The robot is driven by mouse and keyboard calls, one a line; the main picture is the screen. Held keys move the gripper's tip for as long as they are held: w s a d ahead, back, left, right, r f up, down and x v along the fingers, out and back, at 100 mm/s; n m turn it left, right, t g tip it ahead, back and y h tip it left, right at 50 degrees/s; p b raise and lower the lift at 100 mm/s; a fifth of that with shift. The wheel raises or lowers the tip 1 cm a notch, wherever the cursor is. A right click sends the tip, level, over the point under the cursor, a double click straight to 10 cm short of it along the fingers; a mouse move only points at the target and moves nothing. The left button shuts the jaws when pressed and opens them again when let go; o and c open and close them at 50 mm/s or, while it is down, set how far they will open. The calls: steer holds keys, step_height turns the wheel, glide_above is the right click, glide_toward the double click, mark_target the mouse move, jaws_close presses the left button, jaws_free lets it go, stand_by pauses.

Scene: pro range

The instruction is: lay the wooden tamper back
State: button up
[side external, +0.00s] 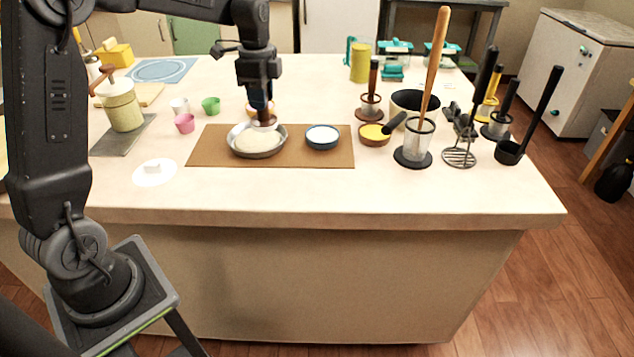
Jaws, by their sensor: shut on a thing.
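My gripper (262,98) points straight down at the left-middle of the counter. It is shut on a wooden tamper (265,120), of which only the brown lower end shows below the fingers. The tamper is upright over the back right part of a round metal pan (282,146) filled with a pale, grainy mass. I cannot tell whether its end touches the filling. The pan sits on a brown board (215,150).
A blue bowl of white contents (322,135) shares the board. To the right are a yellow-filled bowl (374,131) and several upright long-handled tools, including a tall wooden handle (436,60). Small pink (185,123) and green (211,104) cups stand left.

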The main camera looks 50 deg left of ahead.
steer(key=d+m, duration=0.1)
steer(key=m, duration=0.1)
steer(key=s+d+m, duration=0.1)
steer(key=m, duration=0.1)
steer(key=shift+r, duration=0.15)
steer(key=m, duration=0.1)
steer(key=d+m, duration=0.1)
steer(key=s+m, duration=0.1)
steer(key=m, duration=0.1)
steer(key=shift+d, duration=0.25)
steer(key=shift+w, duration=0.1)
steer(key=w+d+f, duration=0.1)
steer(key=d+f, duration=0.2)
steer(key=w+d+f, duration=0.2)
steer(key=d+f, duration=0.1)
steer(key=d, duration=0.1)
steer(key=w+d+f, duration=0.2)
steer(key=d+f, duration=0.1)
steer(key=shift+d+f, duration=0.2)
steer(key=shift+f, duration=0.55)
